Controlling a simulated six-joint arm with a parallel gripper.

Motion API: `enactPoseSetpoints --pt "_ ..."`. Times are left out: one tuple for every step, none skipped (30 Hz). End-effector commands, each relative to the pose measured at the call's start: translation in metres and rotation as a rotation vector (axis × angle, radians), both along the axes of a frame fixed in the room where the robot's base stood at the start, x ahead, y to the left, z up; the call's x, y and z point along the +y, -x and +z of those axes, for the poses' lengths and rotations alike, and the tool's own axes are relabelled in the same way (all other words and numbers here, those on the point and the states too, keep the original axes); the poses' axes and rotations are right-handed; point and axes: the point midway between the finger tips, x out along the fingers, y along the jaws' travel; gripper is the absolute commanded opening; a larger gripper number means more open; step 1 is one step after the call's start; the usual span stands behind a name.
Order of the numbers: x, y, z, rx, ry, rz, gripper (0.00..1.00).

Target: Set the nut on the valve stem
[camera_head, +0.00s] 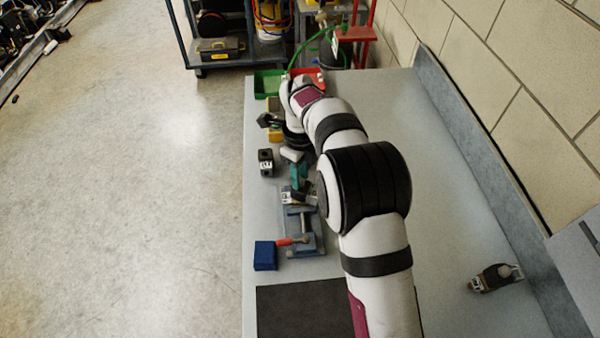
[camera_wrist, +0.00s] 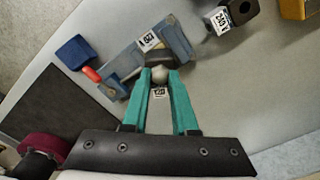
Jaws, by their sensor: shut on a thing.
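My gripper (camera_wrist: 160,76) points down with its teal fingers closed on a small, grey, rounded piece (camera_wrist: 160,74), which I take to be the nut. A small label shows between the fingers, and most of the piece is hidden. In the head view my gripper (camera_head: 298,180) is above the far end of a blue-grey fixture (camera_head: 305,246). The fixture also shows in the wrist view (camera_wrist: 177,40), with a white label and a dark part beside the fingertips. I cannot make out the valve stem, nor whether the held piece touches the fixture.
A black labelled block (camera_head: 265,162) stands farther back. Green (camera_head: 268,84) and red bins are at the far end. A dark mat (camera_head: 300,308) lies in front. The table's right side is mostly clear.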

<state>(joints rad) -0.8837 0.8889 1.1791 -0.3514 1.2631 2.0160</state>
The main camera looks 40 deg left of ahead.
Motion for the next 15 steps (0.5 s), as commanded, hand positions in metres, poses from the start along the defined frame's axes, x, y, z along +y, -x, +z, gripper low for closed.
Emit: enactPoseSetpoints --pt "0.0 0.0 0.0 0.0 0.0 0.0 0.0" --pt "0.0 0.0 0.0 0.0 0.0 0.0 0.0" --pt "0.0 0.0 0.0 0.0 0.0 0.0 0.0" --pt "0.0 0.0 0.0 0.0 0.0 0.0 0.3" --pt "0.0 0.0 0.0 0.0 0.0 0.0 0.35" --pt "0.0001 0.0 0.0001 0.0 0.0 0.0 0.42" --pt "0.0 0.0 0.0001 0.0 0.0 0.0 0.48" --pt "0.0 0.0 0.0001 0.0 0.0 0.0 0.53" --pt "0.0001 0.0 0.0001 0.0 0.0 0.0 0.6" --pt "0.0001 0.0 0.0001 0.0 0.0 0.0 0.61" --pt "0.0001 0.0 0.0001 0.0 0.0 0.0 0.61" --pt "0.0001 0.0 0.0001 0.0 0.0 0.0 0.61" --pt "0.0 0.0 0.0001 0.0 0.0 0.0 0.61" --pt "0.0001 0.0 0.0001 0.0 0.0 0.0 0.61" --pt "0.0001 0.0 0.0001 0.0 0.0 0.0 0.61"
